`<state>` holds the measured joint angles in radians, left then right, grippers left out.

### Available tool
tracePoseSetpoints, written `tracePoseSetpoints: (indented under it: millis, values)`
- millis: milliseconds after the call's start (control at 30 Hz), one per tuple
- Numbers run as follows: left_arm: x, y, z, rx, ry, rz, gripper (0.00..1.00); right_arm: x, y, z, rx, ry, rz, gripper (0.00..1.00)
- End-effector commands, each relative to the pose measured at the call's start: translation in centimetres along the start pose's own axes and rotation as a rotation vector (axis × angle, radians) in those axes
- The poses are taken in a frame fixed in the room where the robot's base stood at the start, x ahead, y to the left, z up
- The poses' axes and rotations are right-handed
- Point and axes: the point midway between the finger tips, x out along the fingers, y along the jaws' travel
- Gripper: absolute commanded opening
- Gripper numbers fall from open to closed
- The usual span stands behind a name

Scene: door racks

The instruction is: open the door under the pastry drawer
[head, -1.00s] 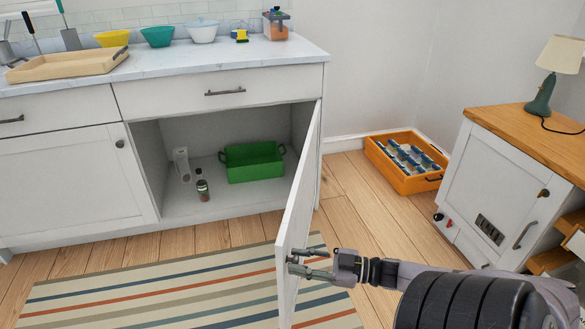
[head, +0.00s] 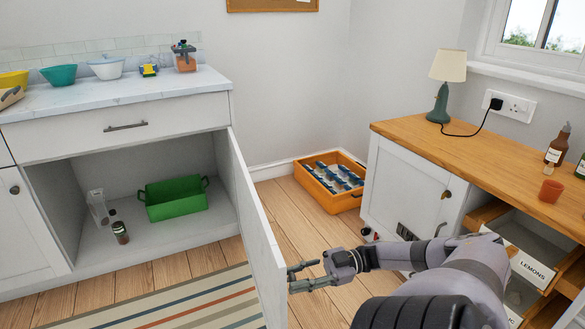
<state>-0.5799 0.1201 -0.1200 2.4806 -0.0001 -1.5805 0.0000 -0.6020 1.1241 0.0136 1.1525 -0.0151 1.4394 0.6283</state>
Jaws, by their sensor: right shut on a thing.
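The white cabinet door (head: 250,226) stands wide open, swung out to the right side of its compartment (head: 150,228). Above the compartment is a closed white drawer (head: 122,126) with a dark bar handle; I see no label on it. My right gripper (head: 291,277) is at the outer face of the door, near its free edge, and shut on it. The exact part held is hidden by the fingers. Inside the compartment are a green bin (head: 176,202), a small dark jar (head: 120,232) and a clear container (head: 97,207). My left gripper is not in view.
An orange crate (head: 328,197) of packets stands on the floor by the wall. At right is a wood-topped cabinet (head: 440,140) with a lamp (head: 443,92) and open drawers, one labelled LEMONS (head: 532,268). A striped rug (head: 190,305) lies in front of the open compartment.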

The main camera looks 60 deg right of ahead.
Motion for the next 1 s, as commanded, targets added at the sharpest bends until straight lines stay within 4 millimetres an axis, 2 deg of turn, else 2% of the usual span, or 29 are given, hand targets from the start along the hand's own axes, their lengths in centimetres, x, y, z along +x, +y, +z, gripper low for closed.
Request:
tracePoseSetpoints:
  millis: [333, 367, 633, 1000]
  values:
    - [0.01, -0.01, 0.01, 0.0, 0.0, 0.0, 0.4, -0.09, -0.29, 0.25, 0.004, -0.006, -0.007, 0.0]
    - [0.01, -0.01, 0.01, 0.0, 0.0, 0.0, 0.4, -0.09, -0.28, 0.25, 0.004, -0.006, -0.007, 0.29]
    - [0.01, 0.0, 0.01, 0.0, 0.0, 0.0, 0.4, -0.06, -0.14, 0.14, 0.002, -0.004, -0.004, 0.47]
    - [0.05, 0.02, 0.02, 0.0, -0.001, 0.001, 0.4, -0.38, -0.01, 0.08, 0.0, -0.003, -0.001, 0.48]
